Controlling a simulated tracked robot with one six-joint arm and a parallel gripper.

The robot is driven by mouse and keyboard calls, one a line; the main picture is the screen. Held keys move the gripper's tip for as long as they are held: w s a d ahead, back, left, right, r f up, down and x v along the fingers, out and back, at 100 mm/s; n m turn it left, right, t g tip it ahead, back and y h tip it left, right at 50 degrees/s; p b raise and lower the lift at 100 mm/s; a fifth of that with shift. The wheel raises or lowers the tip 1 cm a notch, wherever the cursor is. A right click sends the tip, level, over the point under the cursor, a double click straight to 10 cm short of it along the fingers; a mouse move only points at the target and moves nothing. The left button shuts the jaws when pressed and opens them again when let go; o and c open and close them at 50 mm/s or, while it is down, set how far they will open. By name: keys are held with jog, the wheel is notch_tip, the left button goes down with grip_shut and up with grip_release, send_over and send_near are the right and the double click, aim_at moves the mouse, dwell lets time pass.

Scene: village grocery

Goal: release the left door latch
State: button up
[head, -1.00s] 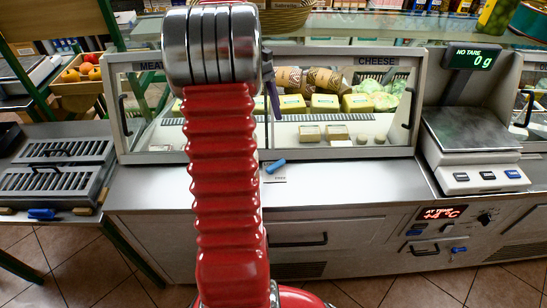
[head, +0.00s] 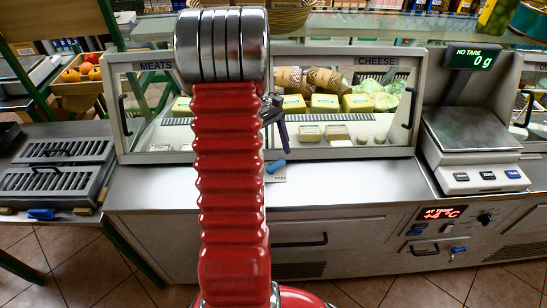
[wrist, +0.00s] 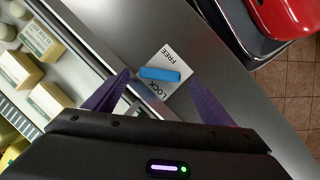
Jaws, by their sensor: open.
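A small blue latch lever (head: 276,166) sits on a white plate on the steel counter, just below the middle of the display case front. In the wrist view the lever (wrist: 160,74) lies across the plate (wrist: 176,62), between the words FREE and LOCK. My gripper (wrist: 159,77) is open, its purple fingers on either side of the lever in that view. I see no contact, and the height gap is hard to judge. In the head view my gripper (head: 279,133) is just above the lever, partly hidden by my red arm. The left door (head: 150,105), marked MEATS, looks closed.
The right door (head: 345,148), marked CHEESE, is beside it with cheeses inside. A scale (head: 473,150) stands on the right and a slotted steel appliance (head: 55,170) on the left. The counter right of the latch (head: 350,185) is clear.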

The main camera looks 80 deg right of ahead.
jog(key=shift+x, duration=0.9)
jog(key=c, duration=1.1)
